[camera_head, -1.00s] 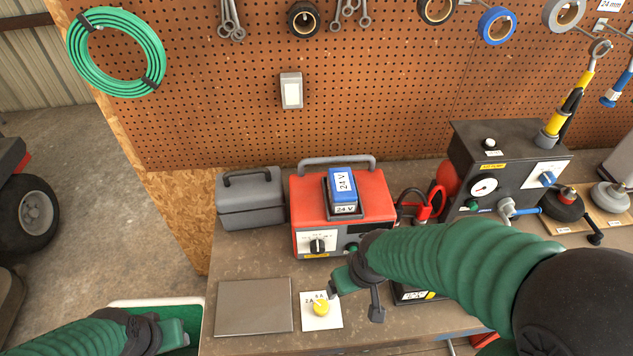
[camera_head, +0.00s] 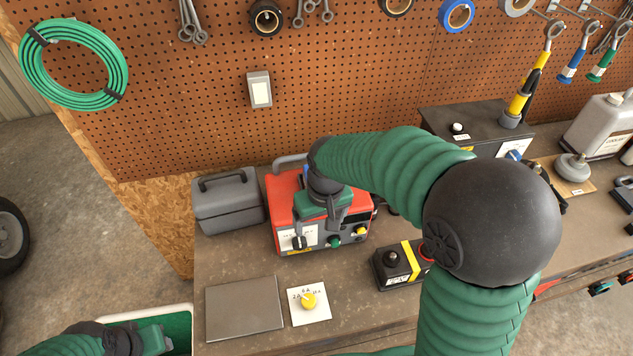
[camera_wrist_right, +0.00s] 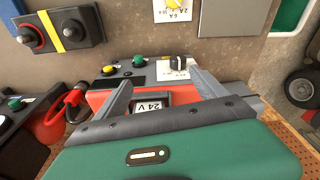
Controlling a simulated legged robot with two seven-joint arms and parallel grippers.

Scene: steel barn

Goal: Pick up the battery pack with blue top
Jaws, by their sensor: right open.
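My right gripper (camera_head: 317,230) is open over the front of the charger, fingers pointing down. In the right wrist view the open right gripper (camera_wrist_right: 160,82) has one finger to each side of the label; contact cannot be judged. My left gripper (camera_head: 150,341) is at the bottom left, its fingers unclear.
A grey toolbox (camera_head: 229,201) stands left of the charger. A grey plate (camera_head: 244,308) and a yellow knob on a white card (camera_head: 309,301) lie in front. A black box with a yellow stripe (camera_head: 402,264) is to the right. The pegboard (camera_head: 205,110) rises behind.

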